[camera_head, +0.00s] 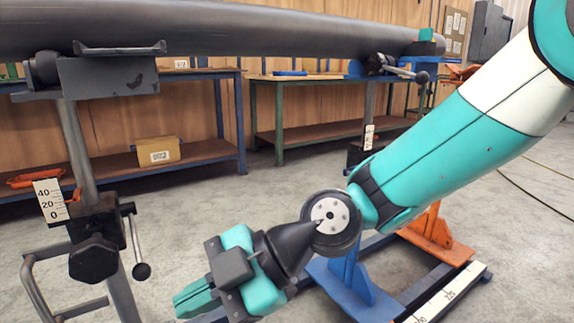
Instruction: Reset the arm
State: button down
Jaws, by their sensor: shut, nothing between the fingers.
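My arm comes in from the upper right and reaches down to the left across the view. My gripper (196,297), with teal fingers, is at the lower left of centre, low over the floor. Its fingers are together with nothing between them. The grey pipe (225,32) lies level across the top, well above my gripper. It rests on a pipe stand (85,170) at the left and on a second stand (372,98) farther back.
A blue and orange frame (350,285) with a white scale stands on the floor behind my arm. Workbenches (285,110) line the wooden wall, with a cardboard box (158,150) on a lower shelf. Bare concrete floor (215,195) lies between. A cable (530,190) lies at the right.

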jog(key=s+d+r+m+t+h+p, duration=0.25)
jog(key=d+r+m+h+p, duration=0.2)
jog(key=d+m, duration=0.7)
jog(key=s+d+r+m+t+h+p, duration=0.1)
jog(key=s+d+r+m+h+p, duration=0.4)
jog(key=d+m, duration=0.65)
notch_tip(320, 180, up, 37)
jog(key=w+d+n+y+p, duration=0.1)
jog(key=d+n+p, duration=0.1)
jog(key=p, duration=3.4)
jog(key=shift+w+n+p, duration=0.3)
jog(key=shift+n, duration=0.1)
